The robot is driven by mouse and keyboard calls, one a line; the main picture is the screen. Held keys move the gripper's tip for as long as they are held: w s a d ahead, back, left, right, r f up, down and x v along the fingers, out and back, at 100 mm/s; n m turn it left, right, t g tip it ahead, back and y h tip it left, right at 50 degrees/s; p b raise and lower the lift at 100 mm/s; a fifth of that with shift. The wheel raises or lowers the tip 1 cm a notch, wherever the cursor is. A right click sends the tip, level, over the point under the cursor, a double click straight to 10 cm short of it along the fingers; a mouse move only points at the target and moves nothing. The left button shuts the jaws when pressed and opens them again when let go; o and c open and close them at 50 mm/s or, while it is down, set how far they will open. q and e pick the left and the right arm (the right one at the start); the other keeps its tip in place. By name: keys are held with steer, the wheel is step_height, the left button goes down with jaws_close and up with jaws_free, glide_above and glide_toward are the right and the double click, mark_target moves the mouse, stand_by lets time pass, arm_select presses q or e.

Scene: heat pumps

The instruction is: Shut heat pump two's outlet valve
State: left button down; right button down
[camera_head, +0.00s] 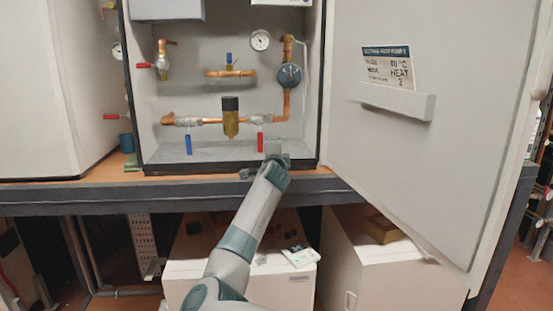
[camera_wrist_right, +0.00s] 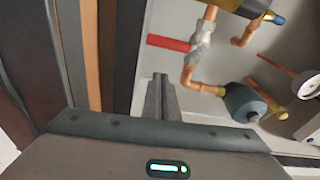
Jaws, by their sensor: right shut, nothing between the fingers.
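The open cabinet (camera_head: 225,90) holds copper pipes with several valves; the door label (camera_head: 387,67) reads heat pump 2. On the lower pipe, a valve with a red handle (camera_head: 260,141) hanging down is at the right and one with a blue handle (camera_head: 188,144) at the left. Another red handle (camera_head: 146,66) points left higher up. No label shows which is the outlet valve. My right gripper (camera_head: 273,148) is just right of the lower red handle, apart from it. In the right wrist view its shut, empty fingers (camera_wrist_right: 160,80) are near the red handle (camera_wrist_right: 168,43).
The open door (camera_head: 430,150) stands at the right, with a white holder (camera_head: 397,101) on it. A brass filter (camera_head: 230,118) sits between the lower handles. A round blue pump (camera_head: 290,76) and a gauge (camera_head: 260,40) are above. The cabinet stands on a bench with a dark edge (camera_head: 100,201).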

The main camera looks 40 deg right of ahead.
steer(key=v, duration=0.2)
steer(key=b+v, duration=0.1)
steer(key=v, duration=0.1)
steer(key=shift+s+d+f, duration=0.1)
steer(key=shift+s, duration=0.35)
steer(key=shift+s+a+b, duration=0.35)
steer(key=shift+a+b, duration=0.05)
steer(key=shift+a, duration=0.05)
